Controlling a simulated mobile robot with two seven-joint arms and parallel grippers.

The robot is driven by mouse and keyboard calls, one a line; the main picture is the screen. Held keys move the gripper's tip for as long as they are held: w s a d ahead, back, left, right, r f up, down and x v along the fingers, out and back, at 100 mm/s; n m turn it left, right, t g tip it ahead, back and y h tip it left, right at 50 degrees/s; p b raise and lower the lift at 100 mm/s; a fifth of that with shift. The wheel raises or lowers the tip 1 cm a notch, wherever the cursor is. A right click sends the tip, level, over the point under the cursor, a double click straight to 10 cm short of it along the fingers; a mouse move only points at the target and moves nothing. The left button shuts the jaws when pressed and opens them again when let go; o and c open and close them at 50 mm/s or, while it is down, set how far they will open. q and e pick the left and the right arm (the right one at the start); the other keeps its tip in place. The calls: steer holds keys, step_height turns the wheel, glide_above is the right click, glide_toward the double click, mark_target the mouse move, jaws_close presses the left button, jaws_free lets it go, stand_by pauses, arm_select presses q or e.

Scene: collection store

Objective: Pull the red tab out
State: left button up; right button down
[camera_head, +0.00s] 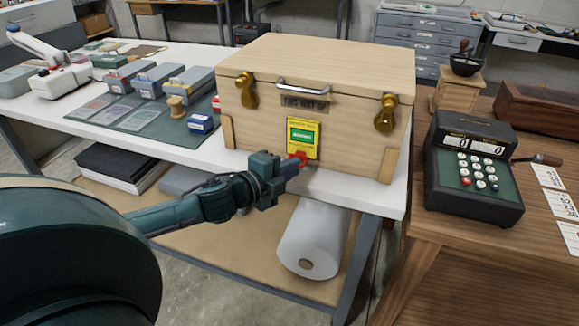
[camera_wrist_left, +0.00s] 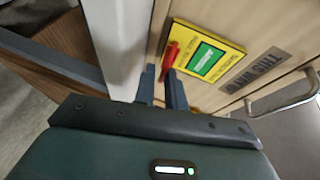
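The red tab (camera_head: 300,156) sticks out at the lower edge of a yellow plate (camera_head: 293,128) with a green window, on the front of a wooden case (camera_head: 357,147). The tab also shows in the left wrist view (camera_wrist_left: 171,50). My left gripper (camera_head: 291,167) is at the tab, in front of the case. In the left wrist view its fingers (camera_wrist_left: 161,77) are close together, with the tab's lower end between their tips; they look shut on it. The fingers partly hide the tab. My right gripper is in neither view.
The case has brass latches and a metal handle (camera_head: 302,88) and stands on a white bench (camera_head: 240,158). A white roll (camera_head: 314,236) lies on the lower shelf. Boxes and a spool (camera_head: 176,106) are at left.

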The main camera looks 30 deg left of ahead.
arm_select(q)
steer(key=o, duration=0.4)
steer(key=shift+d, duration=0.2)
steer(key=shift+c, duration=0.2)
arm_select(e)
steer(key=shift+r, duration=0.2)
arm_select(q)
steer(key=shift+s+a+r, duration=0.1)
steer(key=v, duration=1.3)
steer(key=shift+p, duration=0.45)
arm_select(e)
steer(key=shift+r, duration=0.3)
